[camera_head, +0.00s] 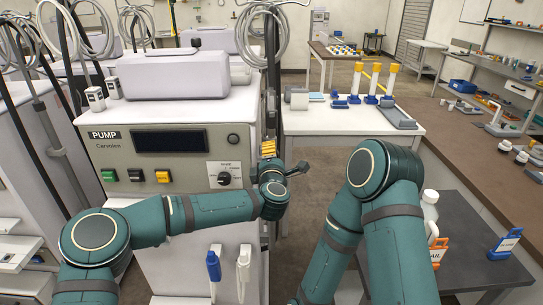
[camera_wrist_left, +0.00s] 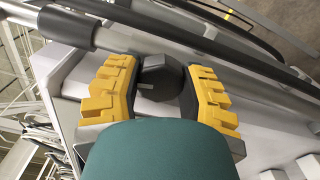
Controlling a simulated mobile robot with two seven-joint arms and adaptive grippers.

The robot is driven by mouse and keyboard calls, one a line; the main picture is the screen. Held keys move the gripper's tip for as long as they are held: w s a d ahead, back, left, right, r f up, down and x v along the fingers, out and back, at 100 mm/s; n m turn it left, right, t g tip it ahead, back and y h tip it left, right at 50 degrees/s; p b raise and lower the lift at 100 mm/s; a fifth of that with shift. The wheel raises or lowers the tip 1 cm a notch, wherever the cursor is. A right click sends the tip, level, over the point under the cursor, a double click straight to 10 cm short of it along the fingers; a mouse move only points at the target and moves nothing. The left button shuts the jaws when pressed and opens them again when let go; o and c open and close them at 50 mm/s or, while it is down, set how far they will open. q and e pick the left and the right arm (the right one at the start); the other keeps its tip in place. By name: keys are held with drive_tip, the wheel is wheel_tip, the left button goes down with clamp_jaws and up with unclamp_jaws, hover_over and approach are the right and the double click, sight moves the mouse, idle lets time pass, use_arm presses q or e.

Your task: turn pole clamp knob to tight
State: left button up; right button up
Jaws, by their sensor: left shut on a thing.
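The pole clamp knob (camera_wrist_left: 158,78) is dark and faceted. It sits between the two yellow fingers of my left gripper (camera_wrist_left: 163,92) in the left wrist view, with the fingers shut on its sides. In the head view my left gripper (camera_head: 269,150) is at the right side of the pump machine (camera_head: 166,158), and the knob is hidden behind the fingers and wrist. A dark pole (camera_wrist_left: 210,45) runs just beyond the knob in the wrist view. My right arm shows in the head view, but its gripper is out of sight.
The pump's front has a dial (camera_head: 224,178) and coloured buttons close to my left forearm. Coiled tubing (camera_head: 262,35) hangs above the gripper. A white table (camera_head: 330,121) stands behind, and a dark table (camera_head: 470,235) with a white bottle (camera_head: 430,212) is at right.

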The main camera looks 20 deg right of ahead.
use_arm(q)
drive_tip(key=shift+m, duration=0.7)
drive_tip(key=o, duration=1.2)
drive_tip(key=shift+w, duration=0.1)
drive_tip(key=v, duration=1.2)
